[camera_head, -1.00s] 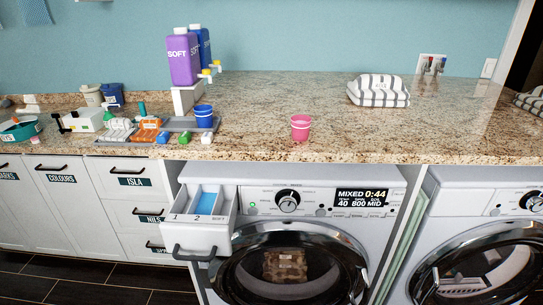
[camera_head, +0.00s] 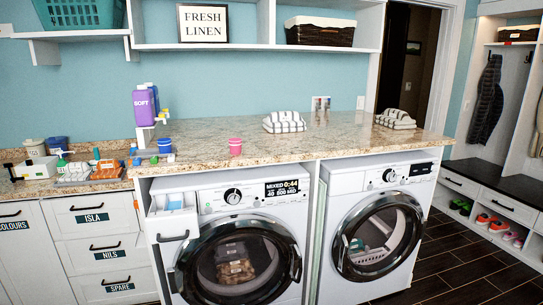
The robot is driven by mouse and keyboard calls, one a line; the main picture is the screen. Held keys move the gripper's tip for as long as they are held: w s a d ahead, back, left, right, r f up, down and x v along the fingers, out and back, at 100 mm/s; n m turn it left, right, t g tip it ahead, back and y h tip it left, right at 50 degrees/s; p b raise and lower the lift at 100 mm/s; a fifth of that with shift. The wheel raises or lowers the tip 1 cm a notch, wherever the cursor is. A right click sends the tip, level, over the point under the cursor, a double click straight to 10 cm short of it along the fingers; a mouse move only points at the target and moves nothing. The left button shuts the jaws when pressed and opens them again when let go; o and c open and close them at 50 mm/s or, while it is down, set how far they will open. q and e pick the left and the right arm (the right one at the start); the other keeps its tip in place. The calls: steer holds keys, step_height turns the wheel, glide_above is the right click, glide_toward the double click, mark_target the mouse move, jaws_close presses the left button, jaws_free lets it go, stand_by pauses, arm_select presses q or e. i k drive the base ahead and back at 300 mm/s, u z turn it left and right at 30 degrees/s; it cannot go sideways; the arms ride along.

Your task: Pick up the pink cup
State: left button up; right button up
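The pink cup (camera_head: 235,147) stands upright on the granite countertop (camera_head: 340,139), near its front edge. It is above the left washing machine, a little right of the blue cup (camera_head: 164,145). Nothing touches the pink cup or blocks it from view. Neither of my grippers shows in the head view.
An open detergent drawer (camera_head: 173,213) juts out below the counter. A purple SOFT bottle (camera_head: 144,107) stands on a raised stand left of the cup. Folded striped towels (camera_head: 284,122) lie to the right. The counter around the cup is clear.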

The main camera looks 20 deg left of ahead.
mark_target(235, 144)
steer(key=u, duration=0.65)
steer(key=i, duration=0.5)
steer(key=u, duration=0.55)
